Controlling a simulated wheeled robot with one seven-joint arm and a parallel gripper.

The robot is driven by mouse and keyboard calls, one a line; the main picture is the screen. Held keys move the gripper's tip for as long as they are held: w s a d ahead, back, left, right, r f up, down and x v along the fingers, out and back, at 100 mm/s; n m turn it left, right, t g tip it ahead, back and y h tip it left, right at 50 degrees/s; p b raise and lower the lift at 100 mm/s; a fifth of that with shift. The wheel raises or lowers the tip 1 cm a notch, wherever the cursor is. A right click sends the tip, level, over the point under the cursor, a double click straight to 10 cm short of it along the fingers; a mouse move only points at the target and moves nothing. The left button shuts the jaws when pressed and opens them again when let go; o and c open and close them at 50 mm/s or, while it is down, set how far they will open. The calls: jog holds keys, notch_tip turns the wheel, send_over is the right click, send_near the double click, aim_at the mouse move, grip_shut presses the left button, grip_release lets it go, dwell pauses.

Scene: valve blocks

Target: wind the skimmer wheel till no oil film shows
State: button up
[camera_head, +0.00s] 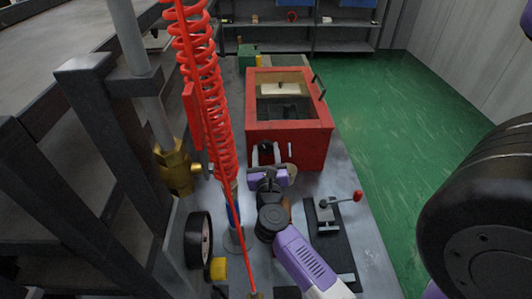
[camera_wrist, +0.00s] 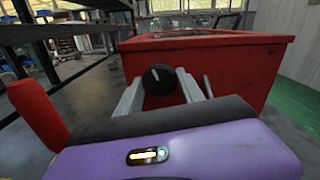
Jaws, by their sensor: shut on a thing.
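A red tank (camera_head: 312,146) stands on the grey bench, with a framed opening in its top. Through the opening I see a pale block and a dark grey part; I cannot tell whether an oil film lies there. A round black knob (camera_head: 265,147), which looks like the skimmer wheel, sits on the tank's near face. In the wrist view the knob (camera_wrist: 158,78) shows a short white mark near its top. My gripper (camera_wrist: 159,88) is shut on the knob, one grey finger on each side. In the head view my purple and black wrist partly hides the fingers.
A red coiled hose (camera_head: 205,95) hangs left of the tank. A brass valve (camera_head: 175,168) and a black-rimmed wheel (camera_head: 199,240) are at the left. A red-tipped lever (camera_head: 356,196) stands on a dark plate at the right. Green floor (camera_head: 385,120) beyond is clear.

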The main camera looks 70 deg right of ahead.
jog(key=shift+f, duration=0.15)
jog(key=o, duration=1.3)
jog(key=shift+o, duration=0.2)
jog(key=b+v, duration=0.1)
jog(key=v, duration=0.7)
jog(key=shift+b, duration=0.3)
